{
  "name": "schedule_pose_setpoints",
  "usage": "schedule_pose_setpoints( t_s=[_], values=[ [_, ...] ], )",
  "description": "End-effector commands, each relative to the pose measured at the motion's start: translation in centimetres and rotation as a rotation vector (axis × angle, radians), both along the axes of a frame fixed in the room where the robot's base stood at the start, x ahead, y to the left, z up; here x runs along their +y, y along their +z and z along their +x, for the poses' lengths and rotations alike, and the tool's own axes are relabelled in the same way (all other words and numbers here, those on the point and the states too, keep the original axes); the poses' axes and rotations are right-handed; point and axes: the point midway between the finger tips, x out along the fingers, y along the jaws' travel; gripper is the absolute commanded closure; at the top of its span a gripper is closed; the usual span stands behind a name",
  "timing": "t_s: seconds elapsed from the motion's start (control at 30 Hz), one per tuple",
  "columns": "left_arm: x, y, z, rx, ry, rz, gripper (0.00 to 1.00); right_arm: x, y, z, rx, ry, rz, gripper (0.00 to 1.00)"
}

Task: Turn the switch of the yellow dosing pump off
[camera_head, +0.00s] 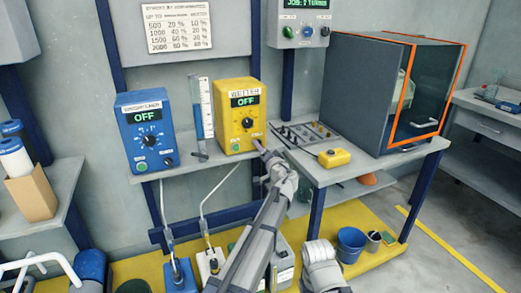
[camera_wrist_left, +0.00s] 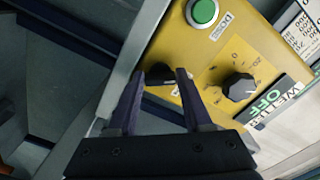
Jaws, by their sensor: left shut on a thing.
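The yellow dosing pump (camera_head: 238,118), labelled "WETTER", stands on the bench against the wall. Its display (camera_head: 244,101) reads OFF. In the left wrist view, the yellow pump (camera_wrist_left: 216,62) has a green button, a round dark dial (camera_wrist_left: 240,87) and a small black switch (camera_wrist_left: 160,74). My left gripper (camera_head: 259,146) is at the lower right of the pump's front in the head view. In the wrist view, its two fingers (camera_wrist_left: 160,80) are closed about the black switch, which they partly hide.
A blue pump (camera_head: 146,134), also showing OFF, stands to the left. A clear measuring cylinder (camera_head: 202,108) is between the pumps.

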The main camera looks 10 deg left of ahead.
Motion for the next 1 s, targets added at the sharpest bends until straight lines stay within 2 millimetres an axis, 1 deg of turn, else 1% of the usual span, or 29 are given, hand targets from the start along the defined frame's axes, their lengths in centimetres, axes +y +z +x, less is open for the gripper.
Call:
schedule_pose_setpoints(
  t_s=[0.07,0.1,0.2,0.43,0.57,0.77,1.0],
  values=[
    [0.0,-0.1,-0.2,0.0,0.0,-0.006,1.0,0.0,0.0,0.0,0.0,0.0,0.0,0.38],
    [0.0,-0.1,-0.2,0.0,0.0,-0.006,0.47,0.0,0.0,0.0,0.0,0.0,0.0,0.38],
    [0.0,-0.1,-0.1,0.0,0.0,-0.005,0.38,0.0,0.0,0.0,0.0,0.0,0.0,0.38],
    [0.0,0.0,-0.1,0.0,0.0,-0.002,0.38,0.0,0.0,0.0,0.0,0.0,0.0,0.38],
    [-0.3,0.0,-0.5,0.0,-0.001,-0.001,0.38,0.0,0.0,0.0,0.0,0.0,0.0,0.38],
    [-1.5,0.0,-2.4,0.0,-0.002,-0.001,0.38,0.0,0.0,0.0,0.0,0.0,0.0,0.38],
    [-3.6,-0.1,-5.7,0.0,-0.003,-0.004,0.38,0.0,0.0,0.0,0.0,0.0,0.0,0.38]
  ],
)
